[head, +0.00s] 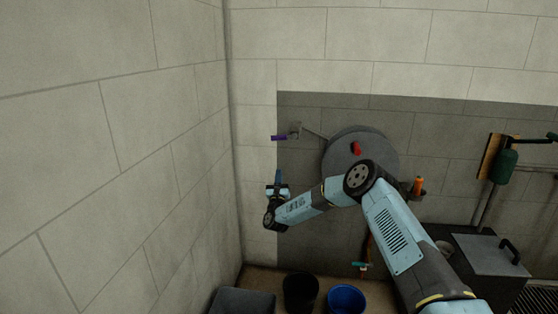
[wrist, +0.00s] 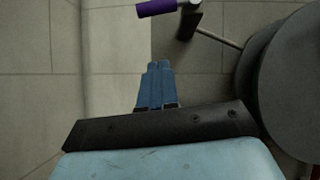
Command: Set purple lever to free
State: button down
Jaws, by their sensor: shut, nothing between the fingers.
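The purple lever (head: 279,138) sticks out to the left from a grey fitting (head: 295,130) on the back wall, near the left corner. It lies about level. In the wrist view the purple lever (wrist: 157,7) is at the top edge, partly cut off, with its fitting (wrist: 188,20) to its right. My gripper (head: 278,174) points up below the lever, apart from it. In the wrist view my gripper's blue fingers (wrist: 159,66) are together and empty, a gap below the lever. Any markings for the lever's positions cannot be seen.
A round grey disc (head: 372,143) with a red handle (head: 356,148) is right of the lever, joined by a thin rod. An orange bottle (head: 418,185) sits in a holder. Black (head: 300,292) and blue (head: 346,299) buckets stand below. The left wall (head: 165,120) is close to my gripper.

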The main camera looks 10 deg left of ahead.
aim_at(283, 137)
jog(key=s+r+x, duration=0.1)
jog(key=r+x, duration=0.1)
jog(key=x, duration=1)
jog(key=shift+a+r, duration=0.25)
jog(key=shift+s, duration=0.15)
jog(key=shift+a+r, duration=0.2)
jog(key=shift+r, duration=0.55)
